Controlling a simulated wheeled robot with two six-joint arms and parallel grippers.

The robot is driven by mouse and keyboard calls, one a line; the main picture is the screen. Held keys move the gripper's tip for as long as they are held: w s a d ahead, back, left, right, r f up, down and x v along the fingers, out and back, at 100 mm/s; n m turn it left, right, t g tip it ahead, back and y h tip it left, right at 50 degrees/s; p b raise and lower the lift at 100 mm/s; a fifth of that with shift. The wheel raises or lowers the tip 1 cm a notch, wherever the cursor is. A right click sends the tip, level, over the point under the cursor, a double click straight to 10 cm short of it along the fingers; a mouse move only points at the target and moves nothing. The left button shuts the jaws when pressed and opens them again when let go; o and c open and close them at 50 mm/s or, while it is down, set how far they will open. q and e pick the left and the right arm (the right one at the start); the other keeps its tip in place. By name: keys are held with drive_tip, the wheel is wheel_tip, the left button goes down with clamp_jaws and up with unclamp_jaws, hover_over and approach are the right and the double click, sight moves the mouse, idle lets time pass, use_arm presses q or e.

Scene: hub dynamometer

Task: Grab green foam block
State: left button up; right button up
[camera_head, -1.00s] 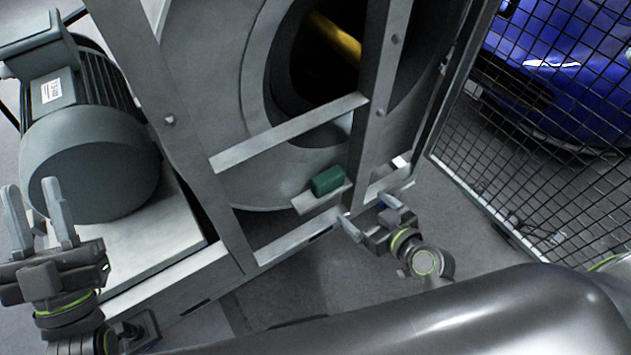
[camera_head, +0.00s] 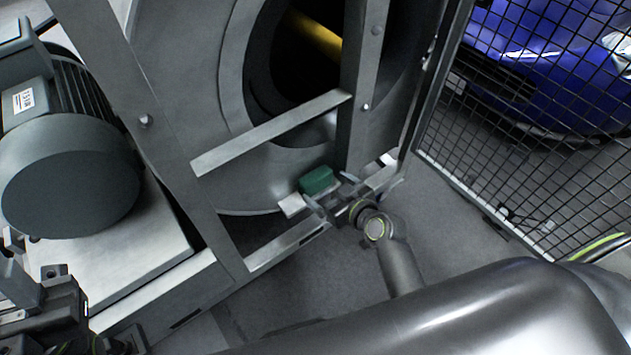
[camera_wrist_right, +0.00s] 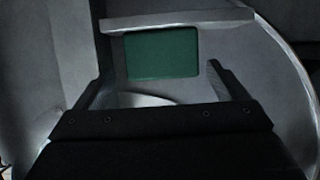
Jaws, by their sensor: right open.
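The green foam block (camera_head: 317,180) sits on a small pale ledge (camera_head: 291,206) at the foot of the machine frame. My right gripper (camera_head: 331,190) is open right at the block's near side, with its fingers pointing towards it. In the right wrist view the green foam block (camera_wrist_right: 161,53) lies ahead, between the lines of the two spread fingers (camera_wrist_right: 160,82). The jaws are not closed on it. My left gripper (camera_head: 8,262) is partly in view at the lower left edge, cut off by the frame, and its opening is unclear.
A grey motor (camera_head: 70,175) stands on a pale base at left. Frame bars (camera_head: 270,132) cross in front of the large round drum (camera_head: 235,120). A black mesh fence (camera_head: 520,130) stands at right, with a blue car (camera_head: 560,60) behind it.

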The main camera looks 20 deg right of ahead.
sight(320, 183)
drive_tip(key=b+x, duration=0.1)
drive_tip(key=x, duration=0.3)
drive_tip(key=shift+w+a, duration=0.1)
drive_tip(key=c, duration=0.7)
